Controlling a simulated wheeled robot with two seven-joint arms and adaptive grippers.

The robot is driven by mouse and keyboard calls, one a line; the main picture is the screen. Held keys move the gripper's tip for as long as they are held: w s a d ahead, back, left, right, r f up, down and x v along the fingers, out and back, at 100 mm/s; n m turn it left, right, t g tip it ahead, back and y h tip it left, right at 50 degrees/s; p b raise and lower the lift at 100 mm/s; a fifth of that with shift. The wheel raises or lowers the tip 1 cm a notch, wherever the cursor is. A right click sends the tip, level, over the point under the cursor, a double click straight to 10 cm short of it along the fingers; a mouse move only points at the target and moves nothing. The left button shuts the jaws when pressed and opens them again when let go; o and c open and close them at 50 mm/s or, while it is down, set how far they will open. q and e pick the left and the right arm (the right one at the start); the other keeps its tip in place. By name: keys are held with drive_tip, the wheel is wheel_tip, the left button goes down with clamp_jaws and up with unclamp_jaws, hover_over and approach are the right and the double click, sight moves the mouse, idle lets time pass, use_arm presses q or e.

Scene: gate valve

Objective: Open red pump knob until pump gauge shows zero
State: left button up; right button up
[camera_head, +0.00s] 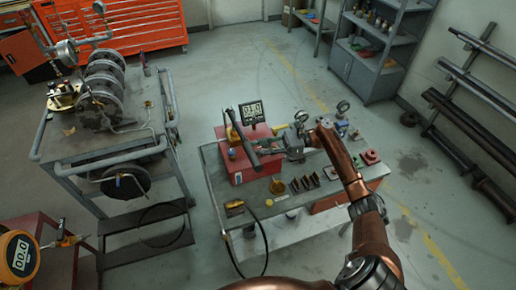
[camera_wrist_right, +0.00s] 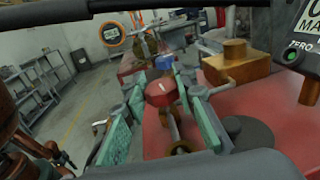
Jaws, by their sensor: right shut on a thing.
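The red pump (camera_head: 238,170) sits on the workbench, and its red body also fills the right side of the right wrist view (camera_wrist_right: 262,110). The red knob (camera_wrist_right: 161,92) lies between the teal finger pads of my right gripper (camera_wrist_right: 160,125), which is shut on it. In the head view my right gripper (camera_head: 294,148) is at the pump's right side, and the knob cannot be made out there. The digital gauge (camera_head: 251,111) stands behind the pump; its digits are too small to read surely. In the wrist view only its corner with a green ZERO button (camera_wrist_right: 291,56) shows. My left gripper is not in view.
The workbench (camera_head: 209,158) carries small parts and a red flanged piece (camera_head: 370,157) at right. A hose (camera_head: 266,235) hangs off its front. A cart with a ribbed machine (camera_head: 104,90) stands left. Floor lies between cart and bench.

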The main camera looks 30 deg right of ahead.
drive_tip(key=o, duration=1.2)
drive_tip(key=v, duration=1.2)
